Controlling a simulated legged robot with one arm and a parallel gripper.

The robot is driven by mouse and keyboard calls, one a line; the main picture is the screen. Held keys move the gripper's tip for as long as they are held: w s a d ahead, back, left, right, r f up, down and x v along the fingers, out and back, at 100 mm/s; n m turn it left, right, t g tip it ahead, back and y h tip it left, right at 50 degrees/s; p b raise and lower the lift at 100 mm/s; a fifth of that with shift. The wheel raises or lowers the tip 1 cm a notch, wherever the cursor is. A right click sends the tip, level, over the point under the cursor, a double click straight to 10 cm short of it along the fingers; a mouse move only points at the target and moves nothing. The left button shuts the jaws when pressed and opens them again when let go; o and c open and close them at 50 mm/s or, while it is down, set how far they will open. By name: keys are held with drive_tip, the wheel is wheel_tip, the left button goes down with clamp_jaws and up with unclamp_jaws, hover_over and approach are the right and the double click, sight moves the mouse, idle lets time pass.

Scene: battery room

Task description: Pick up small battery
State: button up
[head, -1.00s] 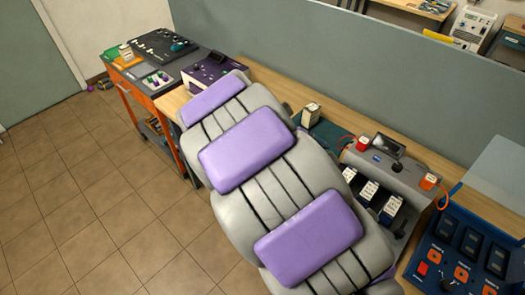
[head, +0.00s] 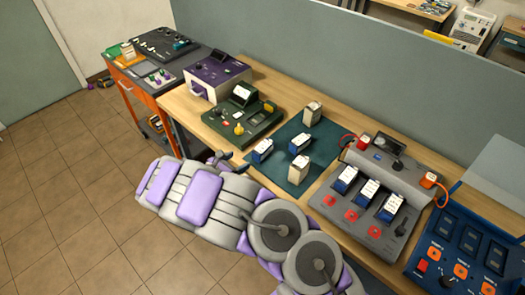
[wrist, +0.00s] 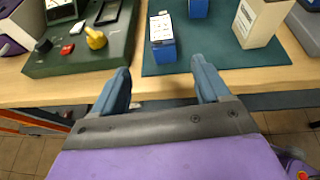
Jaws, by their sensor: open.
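Two small blue batteries with white tops stand on the dark green mat (head: 325,147): a left one (head: 262,150) and a right one (head: 299,144). Two taller beige batteries share the mat, one at the back (head: 312,113) and one at the front (head: 298,171). My gripper (head: 222,160) is open and empty at the bench's front edge, left of the mat. In the wrist view, one blue battery (wrist: 163,42) stands ahead of the gap between my open fingers (wrist: 163,82), apart from them. Another blue battery (wrist: 198,8) is cut by the top edge.
A green device with a yellow knob (head: 240,118) stands left of the mat. A grey charger (head: 352,205) holding three blue-and-white batteries stands to the right. A purple-and-white box (head: 215,77) is at the back left. A blue panel (head: 450,255) is at the right front.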

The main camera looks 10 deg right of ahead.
sight(259, 150)
drive_tip(key=b+x, duration=0.1)
drive_tip(key=x, duration=1)
drive_tip(key=shift+s+d+b, duration=0.1)
drive_tip(key=shift+s+b, duration=0.1)
drive_tip(key=shift+b, duration=0.15)
drive_tip(key=shift+b+x, duration=0.6)
drive_tip(key=shift+x, duration=1.8)
drive_tip(key=shift+w+d+f, duration=0.1)
drive_tip(key=shift+w+d, duration=0.2)
drive_tip(key=shift+d, duration=0.1)
drive_tip(key=shift+a, duration=0.2)
drive_tip(key=c, duration=0.4)
clamp_jaws()
